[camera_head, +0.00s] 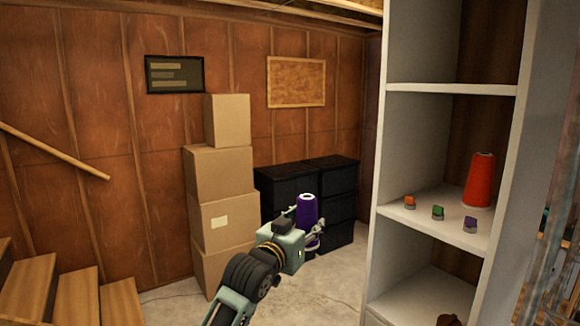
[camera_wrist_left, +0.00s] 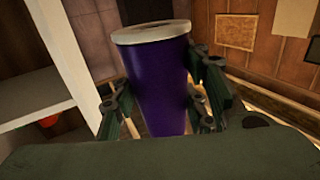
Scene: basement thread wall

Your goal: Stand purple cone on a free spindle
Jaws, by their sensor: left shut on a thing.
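The purple cone (camera_head: 307,211) is held up in front of the black drawers in the head view. It fills the middle of the left wrist view (camera_wrist_left: 160,80), with its pale round end toward the top. My left gripper (camera_head: 311,232) is shut on it, a finger on each side. An orange-red cone (camera_head: 480,180) stands upright on the middle shelf of the white shelf unit. I see no bare spindle that I can make out clearly. My right gripper is not in view.
The white shelf unit (camera_head: 449,89) stands at the right. Small orange (camera_head: 410,202), green (camera_head: 438,212) and purple (camera_head: 470,224) items sit along the shelf's front. Stacked cardboard boxes (camera_head: 220,173) and black drawers (camera_head: 333,174) stand behind my arm. Wooden stairs (camera_head: 77,298) are at the left.

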